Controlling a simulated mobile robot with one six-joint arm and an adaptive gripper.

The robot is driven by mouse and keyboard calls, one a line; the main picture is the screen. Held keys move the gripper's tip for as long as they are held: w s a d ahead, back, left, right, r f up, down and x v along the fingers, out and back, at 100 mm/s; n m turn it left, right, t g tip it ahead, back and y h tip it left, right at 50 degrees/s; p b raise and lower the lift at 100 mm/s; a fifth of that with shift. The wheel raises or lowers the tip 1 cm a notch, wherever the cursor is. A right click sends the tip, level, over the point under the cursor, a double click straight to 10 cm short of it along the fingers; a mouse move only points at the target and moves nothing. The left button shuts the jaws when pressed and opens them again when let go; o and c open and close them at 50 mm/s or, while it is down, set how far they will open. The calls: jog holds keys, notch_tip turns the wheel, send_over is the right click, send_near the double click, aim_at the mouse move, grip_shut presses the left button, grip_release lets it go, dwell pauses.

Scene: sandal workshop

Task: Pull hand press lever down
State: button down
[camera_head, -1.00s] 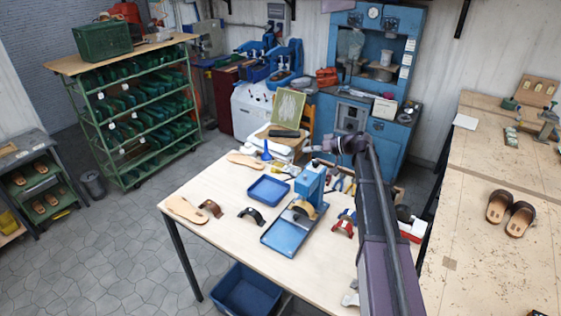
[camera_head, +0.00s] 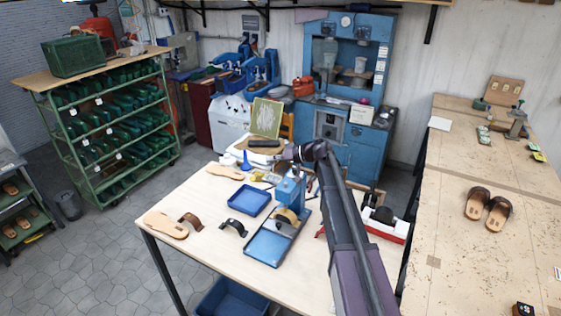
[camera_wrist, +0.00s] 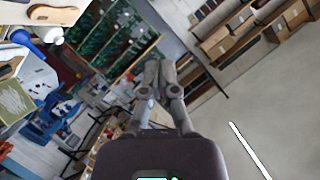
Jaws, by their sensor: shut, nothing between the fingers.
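The blue hand press (camera_head: 289,190) stands on the workbench. Its blue base tray (camera_head: 262,250) extends toward the front, and a tan strap piece (camera_head: 285,217) sits under the press head. I cannot make out the press lever, which may be hidden behind my arm. My gripper (camera_head: 284,153) is above and just behind the press top in the head view, apart from it as far as I can tell. In the wrist view my gripper (camera_wrist: 156,66) is shut and empty, and the press does not show there.
The workbench (camera_head: 200,250) also holds a blue tray (camera_head: 249,200), a sandal sole (camera_head: 166,225), dark straps (camera_head: 233,227) and a blue funnel (camera_head: 246,160). A second bench (camera_head: 480,265) with sandals (camera_head: 488,208) stands at right. Stone floor is open at front left.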

aim_at(259, 178)
jog(key=b+x, duration=0.1)
jog(key=x, duration=0.3)
jog(key=shift+a+f, duration=0.15)
jog(key=shift+f, duration=0.05)
jog(key=shift+s+f+b, duration=0.35)
jog(key=shift+f+b, duration=0.05)
jog(key=shift+b, duration=0.15)
jog(key=shift+s+a+f+b, duration=0.1)
jog(key=shift+s+f+b, duration=0.8)
jog(key=shift+f+b, duration=0.05)
jog(key=shift+a, duration=0.1)
jog(key=shift+s+a+f, duration=0.1)
jog(key=shift+s+a, duration=0.1)
jog(key=shift+a, duration=0.05)
jog(key=shift+f, duration=0.1)
